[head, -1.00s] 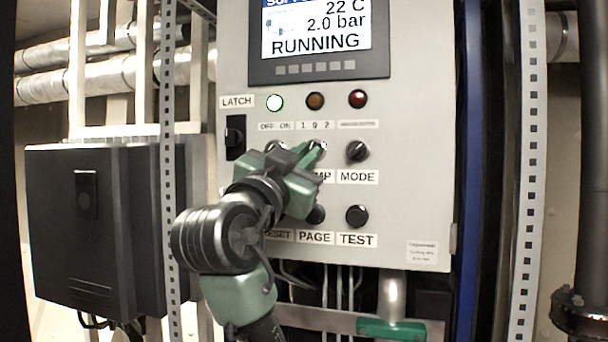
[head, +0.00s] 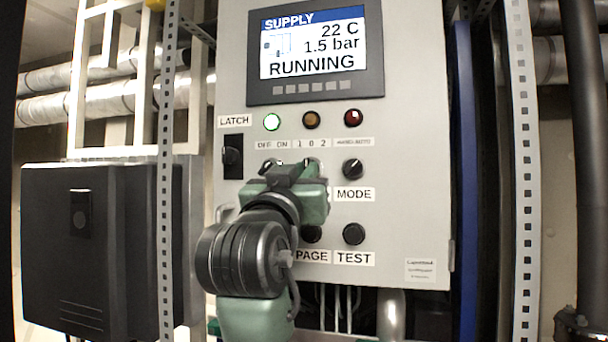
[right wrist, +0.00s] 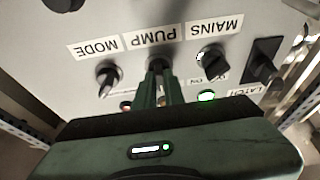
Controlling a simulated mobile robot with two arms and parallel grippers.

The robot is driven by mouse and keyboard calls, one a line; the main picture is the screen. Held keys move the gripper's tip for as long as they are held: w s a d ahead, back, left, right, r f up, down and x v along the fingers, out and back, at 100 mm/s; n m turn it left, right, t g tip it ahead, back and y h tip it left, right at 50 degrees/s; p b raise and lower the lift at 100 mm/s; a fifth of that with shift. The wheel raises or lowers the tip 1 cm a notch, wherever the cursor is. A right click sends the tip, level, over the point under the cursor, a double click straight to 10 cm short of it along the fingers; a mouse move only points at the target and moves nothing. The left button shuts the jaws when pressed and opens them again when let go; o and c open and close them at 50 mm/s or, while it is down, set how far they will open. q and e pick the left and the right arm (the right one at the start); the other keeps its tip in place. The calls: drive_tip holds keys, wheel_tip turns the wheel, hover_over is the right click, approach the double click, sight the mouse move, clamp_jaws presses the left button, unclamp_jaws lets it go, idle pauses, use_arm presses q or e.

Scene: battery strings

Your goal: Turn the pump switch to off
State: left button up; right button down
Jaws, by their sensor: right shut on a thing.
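The pump switch (right wrist: 157,64) is a dark round knob under the PUMP label in the right wrist view, which shows the panel upside down. In the head view its 1 0 2 scale (head: 311,143) shows, but my right gripper (head: 298,172) covers most of the knob. The green fingers (right wrist: 161,84) are shut on the knob from both sides. The knob's pointer is hidden between them, so I cannot tell its setting. The display (head: 314,45) reads SUPPLY, 22 C, 1.5 bar, RUNNING. My left gripper is not in view.
The mains switch (right wrist: 211,62) and mode switch (right wrist: 109,75) flank the pump switch closely. A latch switch (head: 232,157) is at the left. The green lamp (head: 272,122) is lit. The test button (head: 354,234) sits below. A black box (head: 95,245) stands left of the panel.

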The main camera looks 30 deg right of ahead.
drive_tip(key=c, duration=1.5)
unclamp_jaws()
drive_tip(key=b+v, duration=0.3)
drive_tip(key=v, duration=0.4)
drive_tip(key=shift+s+a+f, duration=0.2)
drive_tip(key=shift+s, duration=0.05)
